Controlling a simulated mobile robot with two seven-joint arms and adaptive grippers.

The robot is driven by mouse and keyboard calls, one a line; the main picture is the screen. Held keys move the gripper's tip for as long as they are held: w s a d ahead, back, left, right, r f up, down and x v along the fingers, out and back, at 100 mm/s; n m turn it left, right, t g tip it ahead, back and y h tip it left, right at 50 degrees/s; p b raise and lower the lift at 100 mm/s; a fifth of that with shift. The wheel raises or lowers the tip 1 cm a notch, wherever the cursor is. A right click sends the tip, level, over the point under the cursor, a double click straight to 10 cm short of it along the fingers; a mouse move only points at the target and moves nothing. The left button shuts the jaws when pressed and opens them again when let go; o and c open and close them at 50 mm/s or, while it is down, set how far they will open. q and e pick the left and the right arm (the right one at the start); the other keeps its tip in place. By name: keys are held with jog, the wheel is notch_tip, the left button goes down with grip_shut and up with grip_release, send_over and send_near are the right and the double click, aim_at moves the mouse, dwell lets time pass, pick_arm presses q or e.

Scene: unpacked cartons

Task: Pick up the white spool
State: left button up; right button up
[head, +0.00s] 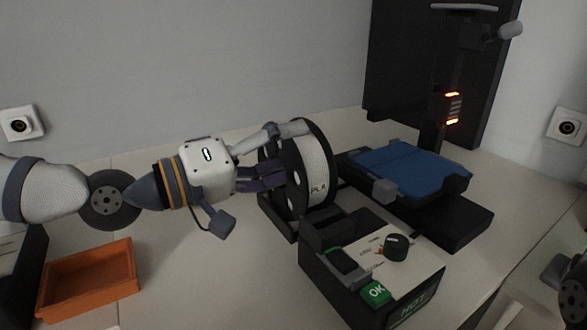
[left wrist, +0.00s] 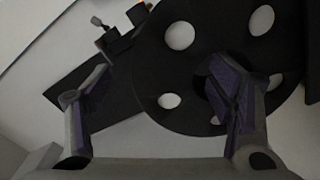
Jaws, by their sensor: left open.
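The white spool (head: 318,168) stands upright on its edge in a dark holder, with white filament between black side discs and "PLA" lettering on it. My left gripper (head: 283,155) is open at the spool's left face. In the left wrist view the spool's black disc with round holes (left wrist: 180,112) fills the middle and right. There the left gripper (left wrist: 165,75) has one finger outside the disc's left edge and the other over the disc near its centre. I cannot tell whether a finger touches it.
A printer with a blue bed (head: 410,168) stands right of the spool. A control box (head: 375,262) with a knob and a green OK mark is in front. An orange tray (head: 88,280) sits at the lower left. A wall is behind; the tabletop between tray and box is clear.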

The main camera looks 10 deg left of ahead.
aim_at(306, 149)
pick_arm(q)
jog(key=x, duration=0.4)
jog(key=shift+w+f, duration=0.2)
jog(key=shift+f, duration=0.15)
jog(key=shift+r, duration=0.1)
jog(key=c, duration=1.7)
jog(key=shift+o, duration=0.2)
jog(key=shift+a, duration=0.1)
jog(key=shift+r, duration=0.2)
